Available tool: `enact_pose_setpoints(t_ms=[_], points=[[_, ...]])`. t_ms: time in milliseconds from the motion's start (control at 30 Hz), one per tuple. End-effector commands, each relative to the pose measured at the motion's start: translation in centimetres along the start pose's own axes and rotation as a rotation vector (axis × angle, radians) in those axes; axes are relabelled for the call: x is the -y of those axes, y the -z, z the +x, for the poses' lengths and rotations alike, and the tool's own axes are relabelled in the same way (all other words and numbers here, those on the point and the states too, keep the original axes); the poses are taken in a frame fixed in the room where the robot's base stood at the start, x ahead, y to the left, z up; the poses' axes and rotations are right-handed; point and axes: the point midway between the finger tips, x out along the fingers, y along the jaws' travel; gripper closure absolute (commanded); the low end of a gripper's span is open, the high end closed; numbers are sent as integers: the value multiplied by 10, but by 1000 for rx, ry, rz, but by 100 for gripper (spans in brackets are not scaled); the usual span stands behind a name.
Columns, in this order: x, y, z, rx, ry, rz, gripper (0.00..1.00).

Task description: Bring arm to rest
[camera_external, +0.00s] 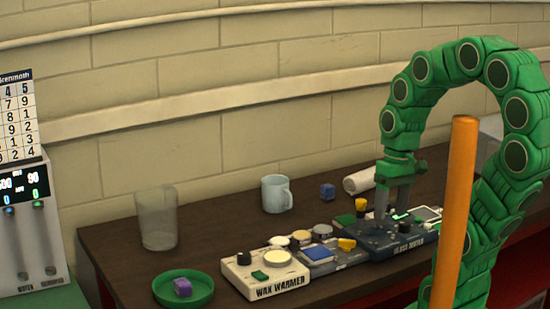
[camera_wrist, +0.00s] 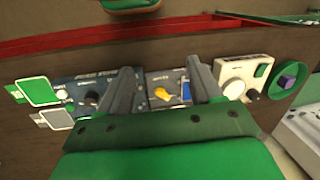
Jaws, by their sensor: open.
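My green arm (camera_external: 515,110) arches over the right side of the dark table. My gripper (camera_external: 393,207) points down above the dark device (camera_external: 400,243) at the table's right. In the wrist view my gripper (camera_wrist: 163,92) has its two grey fingers spread apart, with nothing held between them. A yellow knob (camera_wrist: 164,92) and part of a blue block (camera_wrist: 187,92) show below, between the fingers. I cannot tell whether the fingertips touch the device.
A white wax warmer (camera_external: 265,275), a clear tumbler (camera_external: 157,218), a pale mug (camera_external: 276,194), a blue cube (camera_external: 327,191) and a green dish (camera_external: 184,301) with a purple cube (camera_external: 182,287) stand on the table. An orange post (camera_external: 455,210) rises in front.

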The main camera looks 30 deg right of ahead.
Motion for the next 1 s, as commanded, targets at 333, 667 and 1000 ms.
enact_pose_setpoints(t_ms=[333, 667, 1000], points=[[-47, -41, -2, 89, -148, 132, 35], [-46, -41, -2, 89, -146, 131, 35], [-46, -41, -2, 89, -146, 131, 35]])
